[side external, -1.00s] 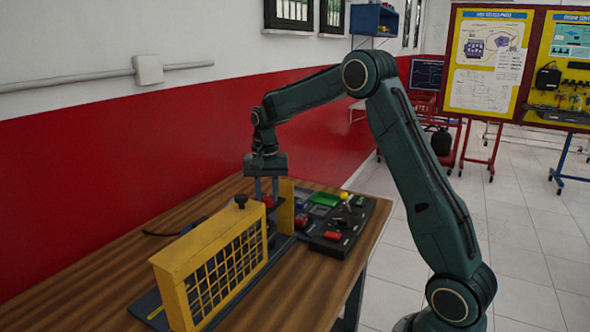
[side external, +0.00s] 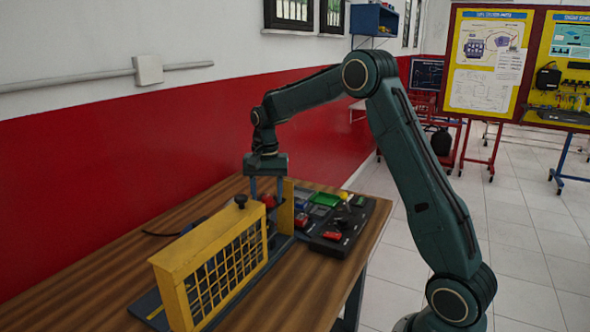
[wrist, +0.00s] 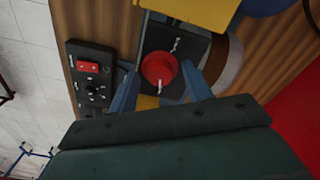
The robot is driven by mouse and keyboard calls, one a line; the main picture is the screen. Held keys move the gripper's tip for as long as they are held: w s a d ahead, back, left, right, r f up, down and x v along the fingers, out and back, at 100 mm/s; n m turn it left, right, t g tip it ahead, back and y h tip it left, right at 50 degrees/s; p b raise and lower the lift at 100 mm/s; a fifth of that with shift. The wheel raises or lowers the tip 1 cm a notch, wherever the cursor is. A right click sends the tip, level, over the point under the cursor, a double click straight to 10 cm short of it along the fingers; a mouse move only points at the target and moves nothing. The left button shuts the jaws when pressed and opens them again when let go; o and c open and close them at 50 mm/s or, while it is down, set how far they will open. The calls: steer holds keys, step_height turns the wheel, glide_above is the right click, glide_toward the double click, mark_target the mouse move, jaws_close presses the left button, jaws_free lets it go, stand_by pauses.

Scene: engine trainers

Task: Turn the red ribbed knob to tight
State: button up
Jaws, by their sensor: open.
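The red ribbed knob (side external: 267,201) sits on a dark fixture beside a yellow upright plate (side external: 286,205) in the side external view. In the wrist view the knob (wrist: 158,68) is round and red on a dark plate (wrist: 185,50). One pale mark lies on the plate above it and another near its lower edge. My gripper (side external: 266,192) points down over the knob, and its blue fingers (wrist: 160,72) stand open on the knob's left and right with gaps. The ribs are too small to make out.
A black control panel (side external: 360,222) with a red part (side external: 332,235) lies to the right. The wooden table (side external: 290,295) is clear in front; a red wall is behind.

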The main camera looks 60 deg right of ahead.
mark_target(267, 197)
step_height(267, 197, up, 14)
stand_by(0.9)
